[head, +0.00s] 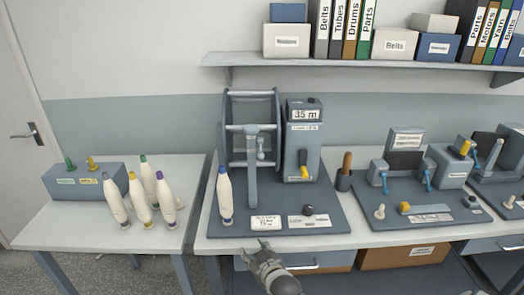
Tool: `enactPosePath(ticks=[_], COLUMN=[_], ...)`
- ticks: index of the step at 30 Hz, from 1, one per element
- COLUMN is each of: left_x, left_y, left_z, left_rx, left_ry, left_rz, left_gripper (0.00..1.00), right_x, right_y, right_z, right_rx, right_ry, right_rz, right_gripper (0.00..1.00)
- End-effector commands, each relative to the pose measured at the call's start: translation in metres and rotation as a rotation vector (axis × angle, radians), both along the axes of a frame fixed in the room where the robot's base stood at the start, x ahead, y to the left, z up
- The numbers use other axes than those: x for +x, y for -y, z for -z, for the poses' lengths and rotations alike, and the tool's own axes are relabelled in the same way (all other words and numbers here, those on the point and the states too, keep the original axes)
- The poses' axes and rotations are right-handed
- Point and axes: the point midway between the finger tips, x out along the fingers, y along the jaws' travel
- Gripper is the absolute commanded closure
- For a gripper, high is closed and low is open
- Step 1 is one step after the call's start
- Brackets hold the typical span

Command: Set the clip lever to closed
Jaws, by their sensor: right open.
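A reel frame (233,101) with pale crossbars stands on a grey base plate (330,217) on the middle table. A grey upright post in front of it carries a small pale lever (261,146), which may be the clip lever; its setting is too small to tell. A black lever with a yellow tip (304,170) points down on the grey box (301,112) reading "35 m". My right gripper (253,250) is open and empty at the table's front edge, below and apart from these levers. My left gripper is out of view.
A white bobbin with a blue tip (225,197) stands at the plate's left. Several bobbins (140,200) stand on the left table. A dark cup (343,181) with a wooden handle and another machine plate (420,207) are right. A shelf (350,61) hangs above.

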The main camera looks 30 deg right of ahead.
Motion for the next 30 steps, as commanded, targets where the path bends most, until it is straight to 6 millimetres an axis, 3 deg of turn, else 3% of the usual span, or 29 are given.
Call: enactPosePath(ticks=[1, 3, 6, 9, 14, 30], left_x=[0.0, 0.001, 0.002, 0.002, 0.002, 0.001], left_y=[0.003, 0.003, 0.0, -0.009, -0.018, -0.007], left_z=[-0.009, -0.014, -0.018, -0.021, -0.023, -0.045], left_rx=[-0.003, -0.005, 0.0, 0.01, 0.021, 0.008], left_ry=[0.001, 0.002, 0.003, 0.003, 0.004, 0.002], left_rz=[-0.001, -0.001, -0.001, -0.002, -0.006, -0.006], left_gripper=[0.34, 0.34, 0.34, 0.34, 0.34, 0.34], right_x=[0.015, 0.026, 0.032, 0.031, 0.033, 0.094], right_y=[0.014, 0.033, 0.055, 0.069, 0.078, 0.101], right_z=[-0.053, -0.112, -0.177, -0.219, -0.241, -0.242], right_rx=[-0.017, -0.043, -0.077, -0.101, -0.117, -0.116], right_ry=[0.089, 0.198, 0.319, 0.398, 0.44, 0.44], right_rz=[0.028, 0.064, 0.11, 0.142, 0.16, 0.159], right_gripper=[0.53, 0.53, 0.53, 0.53, 0.53, 0.53])
